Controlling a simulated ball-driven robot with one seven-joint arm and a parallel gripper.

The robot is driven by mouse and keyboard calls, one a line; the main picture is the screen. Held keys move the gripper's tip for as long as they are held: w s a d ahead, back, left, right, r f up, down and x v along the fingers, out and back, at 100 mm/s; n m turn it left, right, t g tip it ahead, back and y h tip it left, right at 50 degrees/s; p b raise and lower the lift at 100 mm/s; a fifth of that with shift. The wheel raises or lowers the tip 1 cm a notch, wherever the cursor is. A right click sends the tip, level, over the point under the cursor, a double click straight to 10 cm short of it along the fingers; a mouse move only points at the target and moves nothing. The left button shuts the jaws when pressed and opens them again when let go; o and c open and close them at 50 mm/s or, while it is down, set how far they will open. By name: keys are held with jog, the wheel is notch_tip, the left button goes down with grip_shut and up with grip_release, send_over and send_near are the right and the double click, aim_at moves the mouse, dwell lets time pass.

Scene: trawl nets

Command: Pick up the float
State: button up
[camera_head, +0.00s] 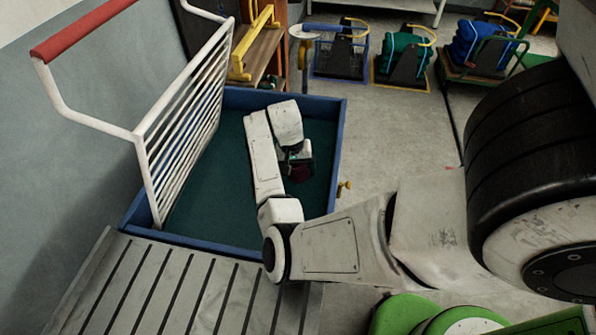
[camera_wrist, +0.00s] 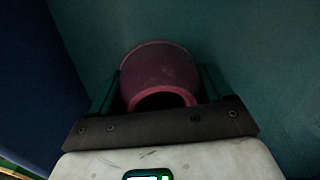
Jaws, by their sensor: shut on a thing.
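The float (camera_wrist: 160,68) is a dull pinkish-red rounded body with a dark round opening at its near end, seen in the wrist view. My gripper (camera_wrist: 158,88) has a green finger on each side of it and is shut on it. In the head view, my gripper (camera_head: 298,163) reaches down into a blue-rimmed bin with a dark green floor (camera_head: 205,190). The rest is hidden by my gripper. I cannot tell whether the float touches the bin floor.
A white barred rack with a red handle (camera_head: 95,28) stands along the bin's left side. A slatted grey surface (camera_head: 170,290) lies in front. Blue and green bundles (camera_head: 403,52) sit on stands at the back. Grey floor (camera_head: 390,135) is open right of the bin.

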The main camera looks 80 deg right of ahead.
jog(key=shift+c, duration=1)
